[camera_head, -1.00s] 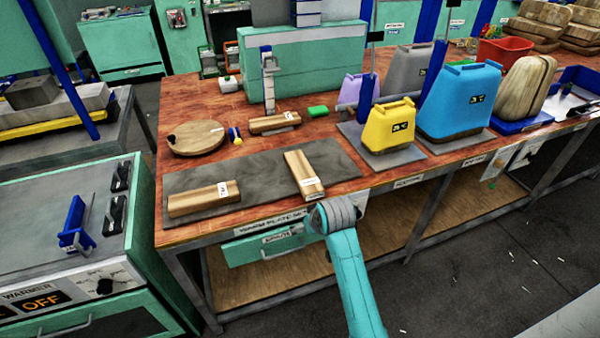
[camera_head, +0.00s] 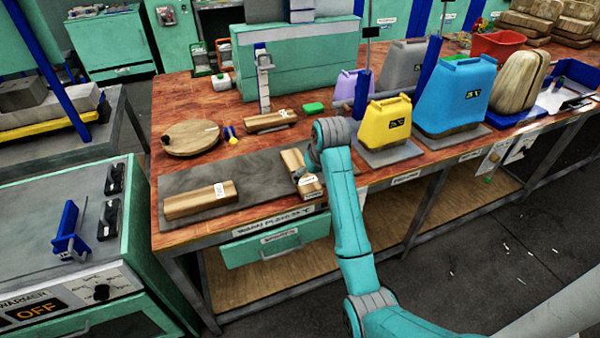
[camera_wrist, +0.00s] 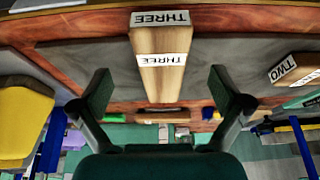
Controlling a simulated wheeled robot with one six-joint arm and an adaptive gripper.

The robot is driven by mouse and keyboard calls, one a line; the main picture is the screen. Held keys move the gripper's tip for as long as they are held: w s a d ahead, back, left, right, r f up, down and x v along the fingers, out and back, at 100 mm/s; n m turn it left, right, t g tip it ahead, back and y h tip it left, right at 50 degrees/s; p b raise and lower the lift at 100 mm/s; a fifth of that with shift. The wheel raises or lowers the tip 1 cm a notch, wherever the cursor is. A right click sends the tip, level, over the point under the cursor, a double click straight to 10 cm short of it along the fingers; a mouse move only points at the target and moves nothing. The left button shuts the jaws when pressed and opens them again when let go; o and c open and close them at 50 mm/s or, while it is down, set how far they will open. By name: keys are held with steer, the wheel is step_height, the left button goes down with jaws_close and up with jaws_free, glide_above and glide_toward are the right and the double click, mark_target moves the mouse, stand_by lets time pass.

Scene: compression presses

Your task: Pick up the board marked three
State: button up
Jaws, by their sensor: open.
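The board marked three is a light wooden block (camera_wrist: 160,42) with white labels reading THREE on its top and end in the wrist view. In the head view this board (camera_head: 291,158) lies on the grey mat near the bench's front edge, partly hidden by my arm. My gripper (camera_wrist: 159,78) is open and empty, its two dark fingers to either side of the board in the wrist picture. I cannot tell how far apart they are from it. In the head view my gripper (camera_head: 302,175) is over the board's front part, mostly hidden by my wrist.
A board marked two (camera_wrist: 292,70) lies at the mat's left (camera_head: 200,201). Another labelled board (camera_head: 269,121) lies behind the mat (camera_head: 245,170). A yellow container (camera_head: 387,122) and a blue one (camera_head: 455,95) stand to the right. A round wooden board (camera_head: 191,137) is at the back left.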

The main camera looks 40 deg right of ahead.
mark_target(308, 180)
steer(key=shift+w+x, duration=0.2)
steer(key=shift+x, duration=1.3)
steer(key=shift+w+x, duration=0.2)
steer(key=shift+x, duration=1.35)
steer(key=shift+r, duration=0.2)
steer(key=shift+r, duration=0.1)
steer(key=c, duration=1.5)
